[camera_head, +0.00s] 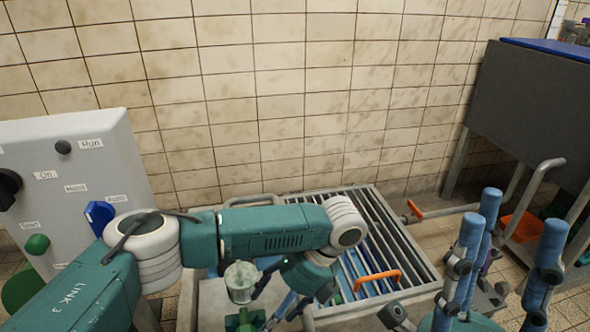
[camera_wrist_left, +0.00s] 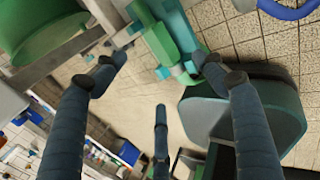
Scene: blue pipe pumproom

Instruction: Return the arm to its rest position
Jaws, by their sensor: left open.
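My left arm (camera_head: 265,232), green with pale joint rings, comes in from the left and reaches across the middle of the head view. Its forearm covers most of the left gripper there. In the left wrist view the left gripper (camera_wrist_left: 160,88) shows its three dark blue fingers spread wide. Nothing is between them, with the tiled floor behind. My right gripper (camera_head: 512,210) is at the lower right of the head view, its blue fingers pointing up and spread apart. It holds nothing that I can see.
A pale control panel (camera_head: 80,165) with knobs stands at left, close to my left arm. A dark table (camera_head: 530,100) stands at right. Tiled wall (camera_head: 300,90) closes the back.

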